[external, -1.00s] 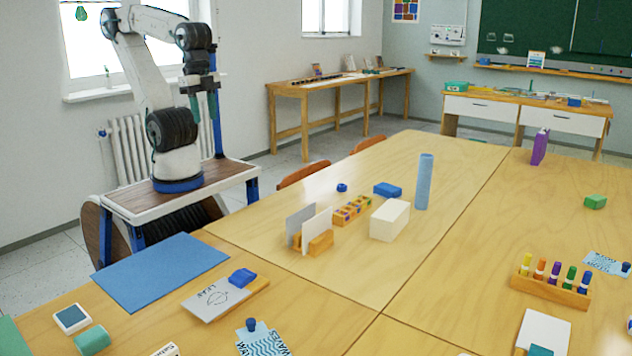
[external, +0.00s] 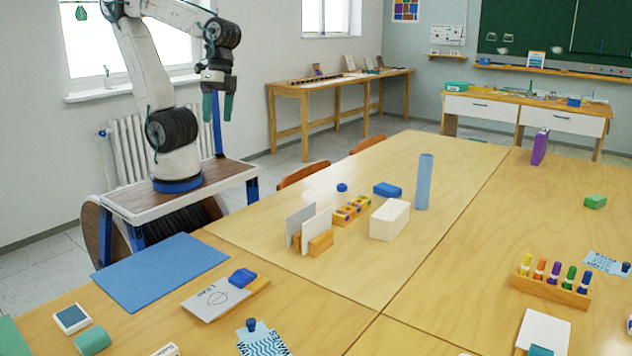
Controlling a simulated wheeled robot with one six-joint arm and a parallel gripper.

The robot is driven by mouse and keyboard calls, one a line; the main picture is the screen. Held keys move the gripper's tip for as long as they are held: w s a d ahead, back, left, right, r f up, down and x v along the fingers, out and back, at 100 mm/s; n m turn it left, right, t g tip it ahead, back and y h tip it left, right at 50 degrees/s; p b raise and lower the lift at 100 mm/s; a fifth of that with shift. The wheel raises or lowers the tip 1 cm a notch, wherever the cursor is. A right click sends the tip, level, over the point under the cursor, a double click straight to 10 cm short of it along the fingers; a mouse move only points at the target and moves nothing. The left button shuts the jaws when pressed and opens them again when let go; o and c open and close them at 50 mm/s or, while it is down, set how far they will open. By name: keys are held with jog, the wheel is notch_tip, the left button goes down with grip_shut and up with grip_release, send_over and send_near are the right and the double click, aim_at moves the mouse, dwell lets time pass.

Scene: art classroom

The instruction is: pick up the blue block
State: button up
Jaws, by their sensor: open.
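A blue block (external: 387,189) lies flat on the wooden table, behind a white box and left of a tall light-blue cylinder. Another blue block-like piece (external: 242,277) rests at the far edge of a printed card near the front left. I cannot tell for sure which one the task names. My gripper (external: 217,107) is open and empty, its two green fingers pointing down. It hangs high above my base, left of the table and well apart from both blue pieces.
The white box (external: 389,220), the cylinder (external: 424,182), a small compartment tray (external: 352,210) and upright cards in a wooden holder (external: 320,243) stand around the far blue block. A small blue ring (external: 342,187) lies left of it.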

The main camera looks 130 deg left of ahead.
aim_at(384, 185)
jog(key=w+a+f+n+t+h, duration=0.3)
jog(key=w+a+f+n, duration=0.2)
jog(key=w+a+n, duration=0.5)
jog(key=w+a+f+n+t+h, duration=0.25)
jog(key=w+a+f+n, duration=0.2)
jog(key=w+a, duration=0.8)
jog(key=s+a+f+n+t+y, duration=0.1)
jog(key=a+f+n, duration=0.4)
jog(key=a, duration=0.5)
jog(key=s+a+f+n+t+y, duration=0.1)
jog(key=a+f+n+t+y, duration=0.1)
jog(key=a+f+n, duration=0.3)
jog(key=s+a+f+n+t+y, duration=0.1)
jog(key=a+f+n+t, duration=0.3)
jog(key=a+f, duration=0.7)
jog(key=shift+s+a+n+y, duration=0.1)
jog(key=shift+a+n+y, duration=0.3)
jog(key=shift+a, duration=0.65)
jog(key=shift+a+n+y, duration=0.25)
jog(key=shift+a+n, duration=0.1)
jog(key=shift+a, duration=0.7)
jog(key=shift+a+f, duration=0.15)
jog(key=shift+f, duration=0.05)
jog(key=x, duration=0.7)
jog(key=shift+w+a+r, duration=0.1)
jog(key=shift+w, duration=0.25)
jog(key=c, duration=1.1)
